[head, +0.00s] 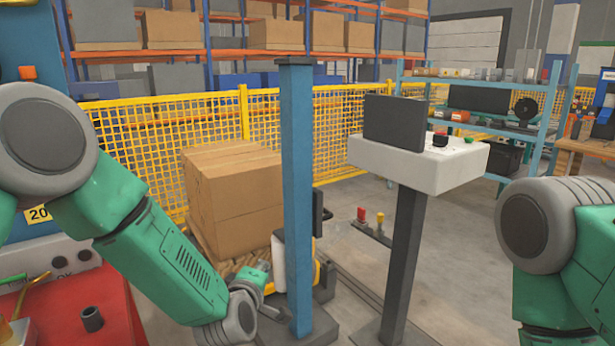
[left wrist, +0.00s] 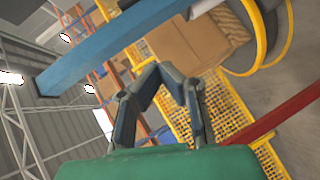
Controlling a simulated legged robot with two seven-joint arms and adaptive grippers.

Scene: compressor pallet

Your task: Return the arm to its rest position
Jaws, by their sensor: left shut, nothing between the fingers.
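My left arm (head: 150,250) comes in from the left in the head view and reaches down toward the foot of the blue post (head: 297,190). My left gripper (head: 274,312) is small and partly hidden there, low beside the post. In the left wrist view the two dark fingers of this gripper (left wrist: 160,70) meet at their tips, shut and empty. The post also crosses the left wrist view (left wrist: 100,47). My right arm (head: 560,240) shows only in part at the right edge, and its gripper is out of view.
Cardboard boxes (head: 235,190) stand on a pallet behind the post. A white-topped control pedestal (head: 415,165) stands to the right. A yellow mesh fence (head: 140,130) runs behind. A red surface (head: 85,300) with a small dark cylinder lies at lower left. Floor shows between pedestal and right arm.

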